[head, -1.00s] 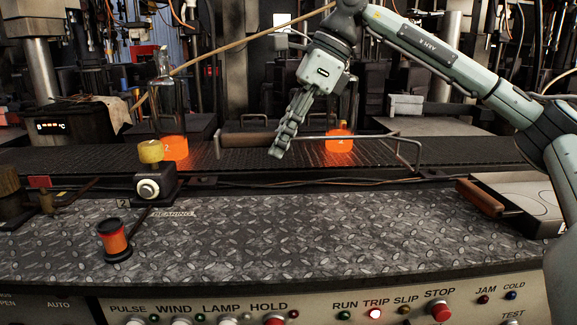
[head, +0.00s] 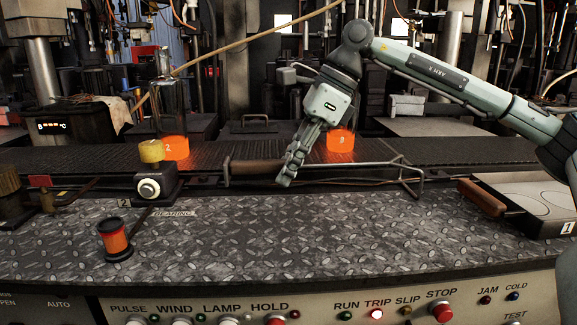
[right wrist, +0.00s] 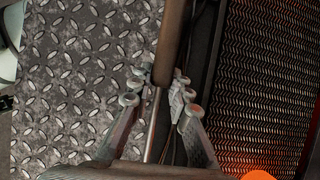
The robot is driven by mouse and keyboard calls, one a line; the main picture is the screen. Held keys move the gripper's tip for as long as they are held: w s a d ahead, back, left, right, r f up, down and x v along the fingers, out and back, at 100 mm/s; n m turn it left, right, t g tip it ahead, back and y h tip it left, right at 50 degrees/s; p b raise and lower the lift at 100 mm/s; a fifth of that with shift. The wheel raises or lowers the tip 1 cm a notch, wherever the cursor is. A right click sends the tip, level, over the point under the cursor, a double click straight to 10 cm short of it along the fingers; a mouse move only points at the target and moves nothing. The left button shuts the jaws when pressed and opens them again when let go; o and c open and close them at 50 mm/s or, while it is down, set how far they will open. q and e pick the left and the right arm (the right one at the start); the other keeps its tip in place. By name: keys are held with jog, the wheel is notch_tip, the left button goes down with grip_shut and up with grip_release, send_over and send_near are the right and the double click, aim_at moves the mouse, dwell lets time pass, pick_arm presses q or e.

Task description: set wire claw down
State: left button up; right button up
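The wire claw has a brown wooden handle (head: 257,167) and a bent metal wire frame (head: 412,177) on the right. It spans roughly level across the front edge of the conveyor in the head view. My right gripper (head: 288,178) is shut on it near the inner end of the handle. In the right wrist view the handle (right wrist: 172,45) and its metal rod (right wrist: 153,125) run between the two fingers (right wrist: 158,92). I cannot tell whether the claw touches anything below. My left gripper is not in view.
A glowing orange-based bottle (head: 172,146) and another glowing piece (head: 341,142) stand on the mesh conveyor (head: 100,157). The tread-plate bench (head: 330,235) is clear in the middle. A tray (head: 540,200) lies right.

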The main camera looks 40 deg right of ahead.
jog(key=shift+o, duration=2.2)
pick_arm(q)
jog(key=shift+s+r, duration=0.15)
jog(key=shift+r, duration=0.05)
pick_arm(e)
jog(key=shift+r, duration=0.1)
jog(key=shift+r+p, duration=0.25)
jog(key=shift+p, duration=0.1)
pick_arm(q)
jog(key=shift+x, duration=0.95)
pick_arm(e)
jog(key=v, duration=1.1)
jog(key=shift+d+r, duration=0.2)
jog(key=shift+r, duration=0.1)
